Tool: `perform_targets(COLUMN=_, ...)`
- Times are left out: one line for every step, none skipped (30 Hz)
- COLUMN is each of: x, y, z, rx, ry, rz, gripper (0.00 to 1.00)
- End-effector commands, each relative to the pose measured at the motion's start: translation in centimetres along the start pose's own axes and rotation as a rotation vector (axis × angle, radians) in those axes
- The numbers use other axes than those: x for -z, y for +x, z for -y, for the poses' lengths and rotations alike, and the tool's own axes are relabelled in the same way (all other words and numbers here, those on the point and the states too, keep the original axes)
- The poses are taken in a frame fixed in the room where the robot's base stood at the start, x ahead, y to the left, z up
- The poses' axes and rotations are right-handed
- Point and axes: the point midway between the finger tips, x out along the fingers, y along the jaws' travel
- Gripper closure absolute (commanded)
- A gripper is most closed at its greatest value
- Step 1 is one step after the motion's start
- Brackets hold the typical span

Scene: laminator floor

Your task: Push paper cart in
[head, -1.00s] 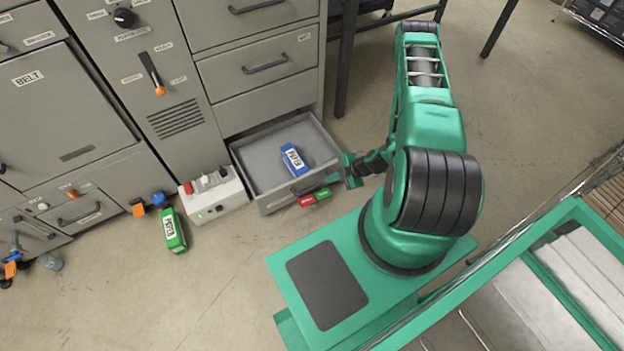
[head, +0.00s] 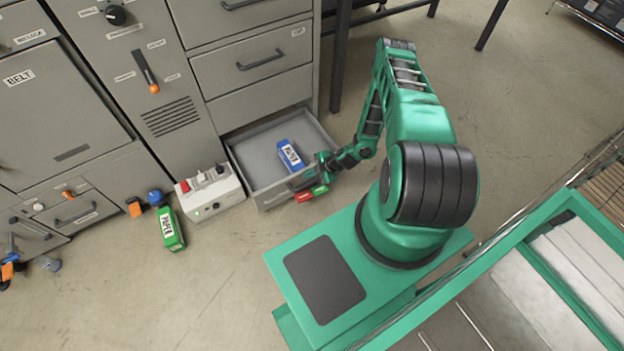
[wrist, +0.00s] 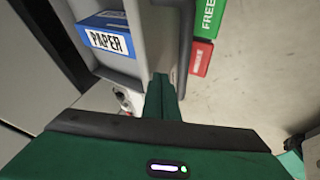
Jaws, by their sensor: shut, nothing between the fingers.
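The blue box (wrist: 106,36) lies inside, left of the fingers.
A green box (head: 320,190) and a red box (head: 303,197) lie on the floor by the drawer front. A grey switch box (head: 212,194) stands left of the drawer, with a green PAPER box (head: 170,229) further left. A green-framed cart (head: 560,207) is at right.

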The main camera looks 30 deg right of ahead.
Motion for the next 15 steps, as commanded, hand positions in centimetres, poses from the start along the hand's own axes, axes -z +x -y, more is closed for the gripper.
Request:
perform_targets(x=-0.02, y=0.10, z=-0.20, rx=0.000, ry=0.000, rz=0.000, gripper=1.00)
perform_targets(x=-0.02, y=0.13, z=-0.26, rx=0.001, ry=0.000, rz=0.001, gripper=1.00)
perform_targets(x=-0.03, y=0.17, z=-0.33, rx=0.001, ry=0.000, rz=0.001, gripper=1.00)
perform_targets(x=-0.04, y=0.18, z=-0.36, rx=0.001, ry=0.000, rz=0.001, gripper=1.00)
perform_targets(x=-0.03, y=0.19, z=-0.38, rx=0.001, ry=0.000, rz=0.001, gripper=1.00)
perform_targets(x=-0.04, y=0.19, z=-0.38, rx=0.001, ry=0.000, rz=0.001, gripper=1.00)
perform_targets(x=-0.04, y=0.19, z=-0.39, rx=0.001, ry=0.000, rz=0.001, gripper=1.00)
perform_targets(x=-0.03, y=0.19, z=-0.38, rx=0.001, ry=0.000, rz=0.001, gripper=1.00)
perform_targets(x=-0.03, y=0.18, z=-0.38, rx=0.001, ry=0.000, rz=0.001, gripper=1.00)
perform_targets(x=-0.04, y=0.18, z=-0.38, rx=0.001, ry=0.000, rz=0.001, gripper=1.00)
perform_targets(x=-0.03, y=0.18, z=-0.39, rx=0.001, ry=0.000, rz=0.001, gripper=1.00)
perform_targets(x=-0.03, y=0.18, z=-0.38, rx=0.001, ry=0.000, rz=0.001, gripper=1.00)
perform_targets(x=-0.03, y=0.19, z=-0.40, rx=0.001, ry=0.000, rz=0.001, gripper=1.00)
perform_targets(x=-0.03, y=0.20, z=-0.43, rx=0.001, ry=0.000, rz=0.001, gripper=1.00)
perform_targets(x=-0.03, y=0.24, z=-0.51, rx=0.001, ry=-0.001, rz=0.001, gripper=1.00)
